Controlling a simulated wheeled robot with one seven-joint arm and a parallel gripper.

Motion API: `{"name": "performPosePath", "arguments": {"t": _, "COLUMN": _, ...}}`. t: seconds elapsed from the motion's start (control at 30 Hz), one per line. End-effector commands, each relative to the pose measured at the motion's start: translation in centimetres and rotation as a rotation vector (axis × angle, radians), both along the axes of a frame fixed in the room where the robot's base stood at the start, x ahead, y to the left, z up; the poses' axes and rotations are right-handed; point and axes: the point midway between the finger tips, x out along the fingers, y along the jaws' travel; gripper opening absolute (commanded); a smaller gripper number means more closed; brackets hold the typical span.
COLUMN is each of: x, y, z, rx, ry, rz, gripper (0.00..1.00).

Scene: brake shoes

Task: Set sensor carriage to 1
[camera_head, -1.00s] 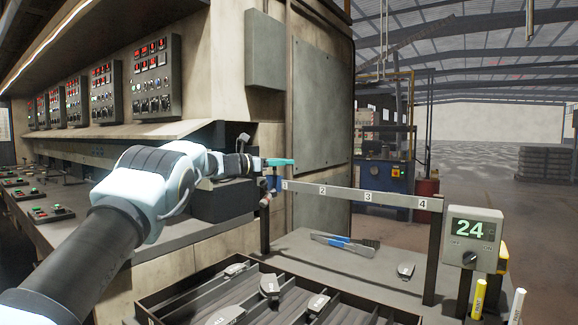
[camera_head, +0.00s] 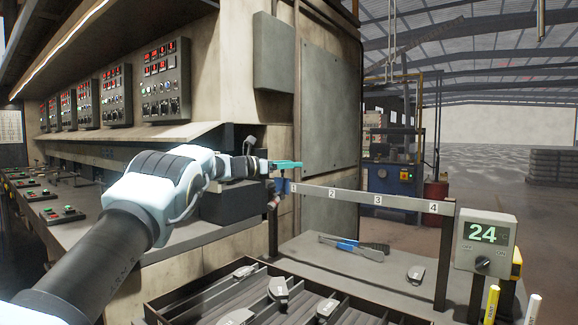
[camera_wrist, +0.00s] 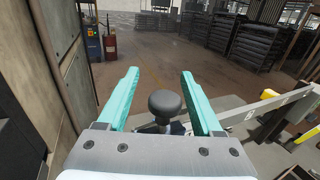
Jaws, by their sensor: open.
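The numbered rail (camera_head: 364,199) carries labels 1 to 4 from left to right. The sensor carriage (camera_head: 282,187), a small blue and dark piece, sits at the rail's left end, right beside label 1. Its exact alignment with the label is too small to tell. My gripper (camera_head: 287,164), with teal fingers, is just above the carriage. In the wrist view my gripper (camera_wrist: 160,88) is open, with a round black knob (camera_wrist: 165,103) between the fingers and a visible gap on each side.
A display box (camera_head: 485,241) at the rail's right end reads 24. Below the rail, a blue-handled brush (camera_head: 348,244) and a brake shoe (camera_head: 416,274) lie on the table. A tray (camera_head: 215,282) with several shoes is in front. The press wall stands close on the left.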

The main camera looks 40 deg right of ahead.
Motion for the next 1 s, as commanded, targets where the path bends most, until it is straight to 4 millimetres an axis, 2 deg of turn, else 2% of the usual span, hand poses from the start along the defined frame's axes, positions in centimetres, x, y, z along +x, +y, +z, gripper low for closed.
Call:
{"name": "performPosePath", "arguments": {"t": 0.17, "x": 0.2, "y": 1.1, "z": -0.2, "rx": 0.000, "ry": 0.000, "rz": 0.001, "gripper": 0.67}}
{"name": "performPosePath", "arguments": {"t": 0.5, "x": 1.1, "y": 7.5, "z": -0.3, "rx": -0.001, "ry": 0.000, "rz": 0.003, "gripper": 0.67}}
{"name": "performPosePath", "arguments": {"t": 0.63, "x": 1.4, "y": 9.3, "z": -0.2, "rx": 0.000, "ry": 0.000, "rz": 0.002, "gripper": 0.67}}
{"name": "performPosePath", "arguments": {"t": 0.8, "x": 1.5, "y": 10.6, "z": -0.1, "rx": 0.000, "ry": 0.000, "rz": 0.002, "gripper": 0.67}}
{"name": "performPosePath", "arguments": {"t": 1.0, "x": 1.5, "y": 10.8, "z": 0.0, "rx": 0.000, "ry": 0.000, "rz": 0.001, "gripper": 0.67}}
